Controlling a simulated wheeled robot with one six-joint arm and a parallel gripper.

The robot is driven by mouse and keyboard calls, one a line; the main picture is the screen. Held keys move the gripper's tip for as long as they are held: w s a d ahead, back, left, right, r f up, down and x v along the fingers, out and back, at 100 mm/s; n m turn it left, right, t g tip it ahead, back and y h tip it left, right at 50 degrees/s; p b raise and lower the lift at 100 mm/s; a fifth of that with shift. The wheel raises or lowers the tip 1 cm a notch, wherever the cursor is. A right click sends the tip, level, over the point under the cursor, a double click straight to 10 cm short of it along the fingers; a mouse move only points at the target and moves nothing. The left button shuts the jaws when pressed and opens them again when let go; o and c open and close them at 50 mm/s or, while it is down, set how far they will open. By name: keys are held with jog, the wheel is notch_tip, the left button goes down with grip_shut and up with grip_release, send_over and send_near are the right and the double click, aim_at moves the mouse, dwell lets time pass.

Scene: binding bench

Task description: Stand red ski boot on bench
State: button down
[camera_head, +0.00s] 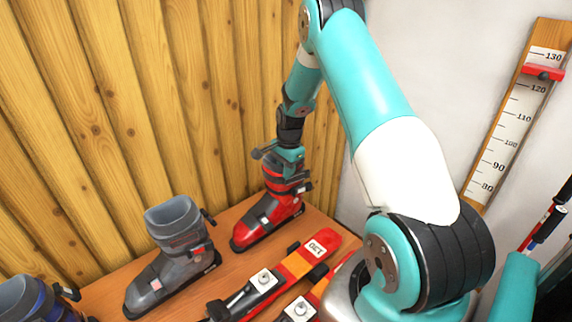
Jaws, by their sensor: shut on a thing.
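A red ski boot (265,215) with dark buckles and a grey upper cuff is upright at the back of the wooden bench (225,265), near the plank wall. Its sole appears to be at the bench top; I cannot tell whether it bears fully on it. My gripper (287,160) is above the boot, shut on its upper cuff. The fingertips are partly hidden by the boot's top and the gripper body.
A grey ski boot (172,260) stands left of the red one, and a blue boot (38,300) is at the lower left. Red-orange skis with bindings (290,268) lie in front. A measuring board (515,110) is on the white wall at right.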

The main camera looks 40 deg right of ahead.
jog(key=shift+r, duration=0.1)
jog(key=c, duration=1.1)
grip_release()
jog(key=shift+f, duration=0.2)
jog(key=shift+o, duration=0.2)
jog(key=shift+r, duration=0.1)
